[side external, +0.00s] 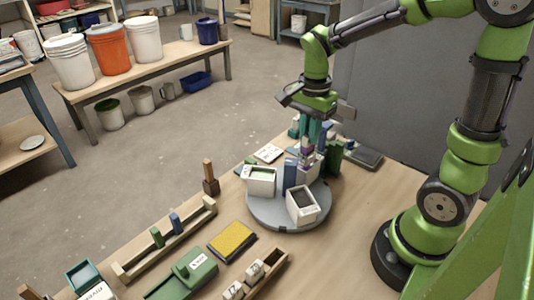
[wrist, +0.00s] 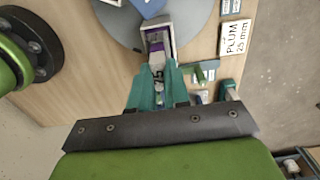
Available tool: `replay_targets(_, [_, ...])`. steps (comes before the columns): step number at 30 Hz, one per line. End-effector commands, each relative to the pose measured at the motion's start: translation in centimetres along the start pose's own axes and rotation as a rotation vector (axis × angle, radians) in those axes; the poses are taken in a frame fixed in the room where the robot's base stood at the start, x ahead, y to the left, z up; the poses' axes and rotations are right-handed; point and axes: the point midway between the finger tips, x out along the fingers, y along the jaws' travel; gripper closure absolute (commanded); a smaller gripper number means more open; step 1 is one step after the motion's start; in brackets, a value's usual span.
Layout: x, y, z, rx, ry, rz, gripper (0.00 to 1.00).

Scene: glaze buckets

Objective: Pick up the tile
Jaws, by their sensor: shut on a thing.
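My gripper (side external: 309,140) points down over the back of the grey round turntable (side external: 262,217). Its teal fingers, also in the wrist view (wrist: 158,82), are shut on a small tile (wrist: 157,70) with dark markings like a number and a purple part. In the side view a purple patch of the tile (side external: 305,156) shows between the fingertips. The tile is at a white bin (wrist: 171,38) with purple inside; I cannot tell whether its lower end is clear of the bin. The fingers hide part of the tile.
Other white bins (side external: 262,180) (side external: 302,205) and a blue block (side external: 289,174) crowd the turntable. A card reading "PLUM 25 mm" (wrist: 235,38) lies beside it. A dark flat device (side external: 362,157) is behind right. A yellow pad (side external: 232,241) and wooden racks are in front.

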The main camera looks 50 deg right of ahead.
Motion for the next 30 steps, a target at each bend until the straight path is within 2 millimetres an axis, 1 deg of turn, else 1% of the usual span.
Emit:
replay_targets(3, [-1.2, 0.0, 0.0, 0.000, 0.000, -0.004, 1.00])
replay_targets(18, [-5.5, 0.0, 0.0, 0.000, 0.001, -0.003, 1.00])
replay_targets(22, [-6.0, 0.0, 0.0, 0.000, 0.001, -0.002, 1.00])
replay_targets(30, [-6.0, 0.0, 0.0, 0.000, 0.000, -0.001, 1.00])
